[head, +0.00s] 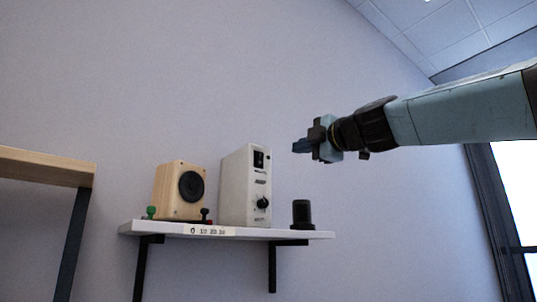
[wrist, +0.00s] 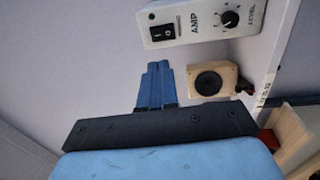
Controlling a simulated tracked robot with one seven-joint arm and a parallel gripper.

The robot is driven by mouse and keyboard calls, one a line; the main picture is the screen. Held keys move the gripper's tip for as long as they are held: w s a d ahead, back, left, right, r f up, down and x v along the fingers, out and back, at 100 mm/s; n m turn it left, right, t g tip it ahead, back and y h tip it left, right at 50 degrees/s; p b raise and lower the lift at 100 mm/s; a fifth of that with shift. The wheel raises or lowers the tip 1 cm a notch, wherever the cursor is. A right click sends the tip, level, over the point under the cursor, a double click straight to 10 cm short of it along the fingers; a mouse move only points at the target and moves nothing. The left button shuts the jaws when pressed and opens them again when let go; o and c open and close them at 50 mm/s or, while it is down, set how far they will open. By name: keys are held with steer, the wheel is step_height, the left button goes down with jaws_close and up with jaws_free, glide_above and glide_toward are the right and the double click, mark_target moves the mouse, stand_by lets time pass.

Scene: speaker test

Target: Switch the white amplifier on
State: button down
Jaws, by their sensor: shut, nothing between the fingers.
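The white amplifier (head: 236,187) stands upright on a wall shelf in the head view. In the wrist view the amplifier (wrist: 200,32) lies along the top, with the label AMP, a black rocker switch (wrist: 161,31) near its left end and a black level knob (wrist: 230,19). In the head view the switch (head: 259,160) is near the top of the front face, above the knob (head: 263,202). My gripper (head: 297,146) is shut and empty, to the right of the amplifier at about the switch's height. Its blue fingers (wrist: 157,84) show in the wrist view, apart from the amplifier in the picture.
A wooden speaker (head: 178,191) stands left of the amplifier, with green and red knobs by it. A black cylinder (head: 301,214) stands on the right of the white shelf (head: 290,235). A wooden-topped table (head: 45,166) is at left. The wall above is bare.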

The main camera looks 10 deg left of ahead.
mark_target(261, 154)
steer(key=shift+a+r, duration=0.15)
steer(key=shift+r, duration=0.25)
steer(key=shift+a, duration=0.1)
steer(key=x, duration=1.4)
steer(key=shift+s, duration=0.1)
steer(key=shift+r, duration=0.1)
steer(key=shift+a, duration=0.1)
steer(key=shift+r, duration=0.1)
